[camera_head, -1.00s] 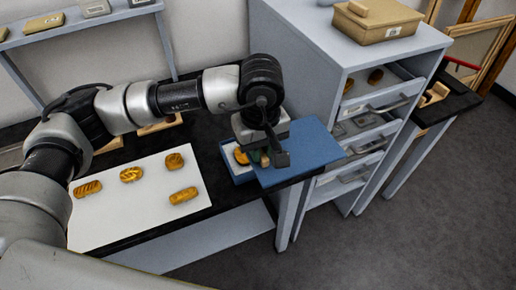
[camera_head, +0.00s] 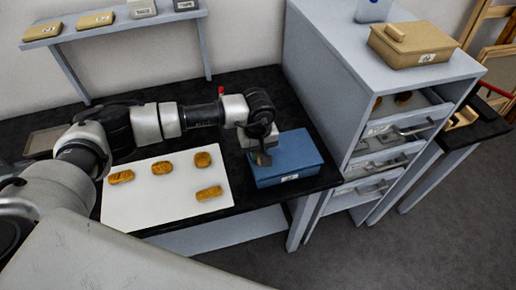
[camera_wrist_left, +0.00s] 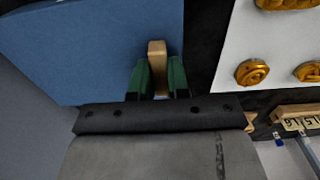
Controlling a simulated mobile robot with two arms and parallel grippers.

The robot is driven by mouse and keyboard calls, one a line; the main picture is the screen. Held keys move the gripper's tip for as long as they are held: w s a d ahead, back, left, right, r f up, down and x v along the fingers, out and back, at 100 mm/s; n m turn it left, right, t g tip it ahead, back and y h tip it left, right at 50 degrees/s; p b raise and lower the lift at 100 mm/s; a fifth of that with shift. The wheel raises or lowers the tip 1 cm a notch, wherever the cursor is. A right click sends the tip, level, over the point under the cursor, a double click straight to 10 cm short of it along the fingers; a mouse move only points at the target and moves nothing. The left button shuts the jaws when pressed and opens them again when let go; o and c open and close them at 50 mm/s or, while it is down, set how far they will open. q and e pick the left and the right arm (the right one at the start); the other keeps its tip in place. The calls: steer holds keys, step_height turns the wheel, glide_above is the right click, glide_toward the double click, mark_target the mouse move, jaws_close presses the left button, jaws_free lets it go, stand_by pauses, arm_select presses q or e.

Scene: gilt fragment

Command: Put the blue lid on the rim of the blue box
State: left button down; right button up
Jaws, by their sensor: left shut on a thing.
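The blue lid (camera_head: 291,150) lies over the blue box (camera_head: 290,176), whose front wall with a white label shows below it. In the head view the lid looks level and lined up with the box, and the inside of the box is hidden. My left gripper (camera_head: 262,156) is at the lid's left part. In the left wrist view the green fingers (camera_wrist_left: 161,78) are shut on the lid's wooden handle (camera_wrist_left: 157,56), with the blue lid (camera_wrist_left: 85,45) around it. My right gripper is not in view.
A white mat (camera_head: 146,192) with several gilt pieces lies left of the box on the black table. A grey drawer cabinet (camera_head: 343,85) with open drawers stands close on the right, with a tan box (camera_head: 412,48) on top. A shelf (camera_head: 115,22) is behind.

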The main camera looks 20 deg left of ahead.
arm_select(q)
steer(key=shift+f, duration=0.4)
steer(key=c, duration=1.1)
jaws_free()
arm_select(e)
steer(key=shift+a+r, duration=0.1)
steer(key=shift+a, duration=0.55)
arm_select(q)
steer(key=shift+r, duration=0.2)
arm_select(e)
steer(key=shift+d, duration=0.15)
arm_select(q)
steer(key=shift+r, duration=0.4)
step_height(320, 180, up, 11)
steer(key=b, duration=0.3)
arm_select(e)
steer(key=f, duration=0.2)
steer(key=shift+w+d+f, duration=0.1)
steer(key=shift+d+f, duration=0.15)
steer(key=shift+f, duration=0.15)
